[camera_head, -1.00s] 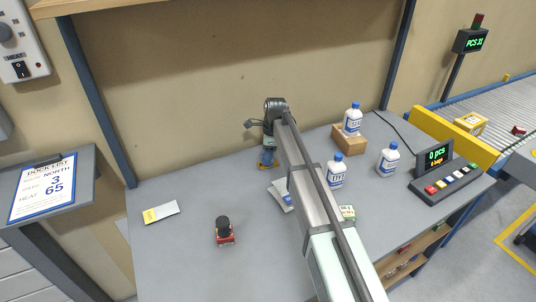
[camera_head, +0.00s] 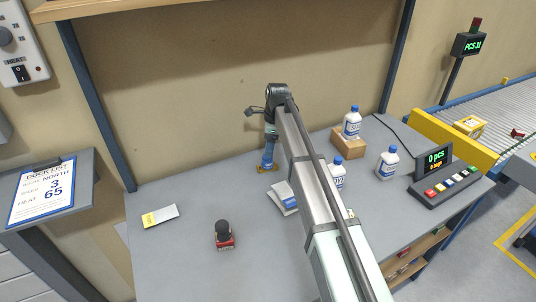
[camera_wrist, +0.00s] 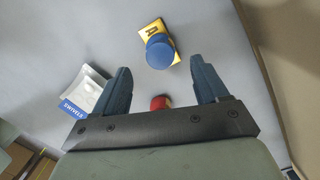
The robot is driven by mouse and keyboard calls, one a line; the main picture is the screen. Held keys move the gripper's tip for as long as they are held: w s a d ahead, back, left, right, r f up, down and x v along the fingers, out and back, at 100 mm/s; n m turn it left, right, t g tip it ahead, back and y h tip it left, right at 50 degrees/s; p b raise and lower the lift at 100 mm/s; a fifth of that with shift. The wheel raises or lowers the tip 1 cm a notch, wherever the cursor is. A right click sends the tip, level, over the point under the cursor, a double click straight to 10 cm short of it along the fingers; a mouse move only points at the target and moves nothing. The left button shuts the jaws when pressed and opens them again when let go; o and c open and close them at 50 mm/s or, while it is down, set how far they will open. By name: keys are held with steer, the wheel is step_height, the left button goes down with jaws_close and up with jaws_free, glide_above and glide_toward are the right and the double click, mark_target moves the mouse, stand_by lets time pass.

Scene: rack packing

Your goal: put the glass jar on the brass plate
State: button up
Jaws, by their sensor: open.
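A round blue-topped piece, which looks like the lid of the glass jar (camera_wrist: 158,52), appears over the yellow brass plate (camera_wrist: 150,29) in the wrist view. The plate bears a dark letter A. The jar's glass body is hidden under the lid from this angle. In the head view the brass plate (camera_head: 267,168) lies near the back wall, and the blue shapes above it blend together. My gripper (camera_wrist: 160,66) is open and empty, above the table. Its two fingers stand apart, with the blue lid just ahead of and between their tips.
A white-and-blue packet (camera_head: 284,197) lies beside the plate. A red piece (camera_wrist: 160,102) shows between my fingers near the palm. A dark-topped red object (camera_head: 224,236) and a yellow-white card (camera_head: 160,215) are at left. Blue-capped bottles (camera_head: 387,163) stand at right, one on a wooden block (camera_head: 348,146).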

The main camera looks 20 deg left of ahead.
steer(key=shift+w+d+r, duration=0.1)
steer(key=shift+d+r, duration=0.1)
steer(key=shift+r, duration=1.25)
steer(key=shift+d+r, duration=0.15)
steer(key=shift+r, duration=1.3)
steer(key=shift+w, duration=0.1)
